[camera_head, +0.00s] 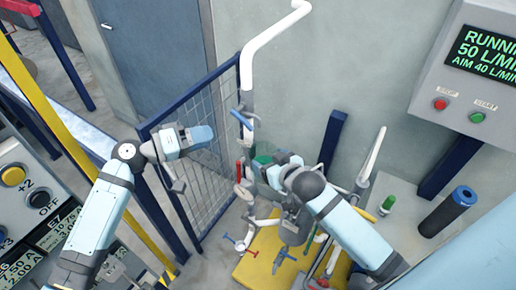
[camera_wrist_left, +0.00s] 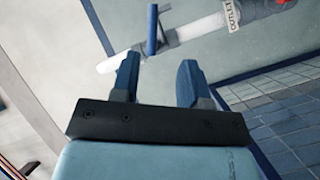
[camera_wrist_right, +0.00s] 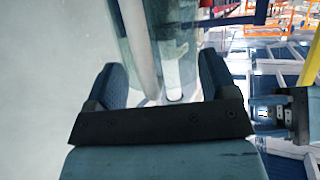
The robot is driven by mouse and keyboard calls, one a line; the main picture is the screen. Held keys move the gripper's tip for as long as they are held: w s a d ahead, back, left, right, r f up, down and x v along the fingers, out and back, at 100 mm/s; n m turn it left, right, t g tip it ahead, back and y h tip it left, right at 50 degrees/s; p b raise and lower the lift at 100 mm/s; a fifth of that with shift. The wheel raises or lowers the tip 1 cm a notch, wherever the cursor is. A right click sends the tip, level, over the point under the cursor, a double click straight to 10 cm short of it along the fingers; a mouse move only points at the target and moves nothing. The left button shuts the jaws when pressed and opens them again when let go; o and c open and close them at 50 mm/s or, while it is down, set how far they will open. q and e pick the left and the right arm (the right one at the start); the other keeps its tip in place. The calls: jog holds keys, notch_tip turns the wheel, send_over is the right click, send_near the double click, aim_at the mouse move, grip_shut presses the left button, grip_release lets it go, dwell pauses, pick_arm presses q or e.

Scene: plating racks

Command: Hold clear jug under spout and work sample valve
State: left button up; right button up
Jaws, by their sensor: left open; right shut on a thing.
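The clear jug (camera_wrist_right: 185,25) shows as a see-through wall between the fingers of my right gripper (camera_wrist_right: 162,85), which is shut on it. In the head view my right gripper (camera_head: 268,168) is beside the lower pipework, and the jug is mostly hidden there. My left gripper (camera_head: 202,137) is open and empty, left of the vertical pipe (camera_head: 247,80). A blue lever (camera_head: 241,119) sits on that pipe, apart from the left fingers. In the left wrist view a blue lever (camera_wrist_left: 152,30) stands beyond the open fingers (camera_wrist_left: 157,78), on a pale pipe labelled OUTLET (camera_wrist_left: 195,28). I cannot make out the spout.
A blue-framed mesh panel (camera_head: 205,170) stands behind my left gripper. A grey panel (camera_head: 455,60) at upper right reads RUNNING 50 L/MIN, AIM 40 L/MIN, with red and green buttons. A dark blue-topped cylinder (camera_head: 447,212) stands at right. A yellow platform (camera_head: 258,262) lies below.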

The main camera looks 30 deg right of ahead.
pick_arm(q)
jog(key=s+d+f+m+y, duration=0.4)
jog(key=f+m, duration=0.1)
jog(key=m+t+y, duration=0.6)
jog(key=m+t, duration=1.1)
jog(key=m, duration=0.1)
send_near(249, 129)
jog(key=x, duration=1.1)
jog(key=shift+w, duration=0.1)
grip_shut()
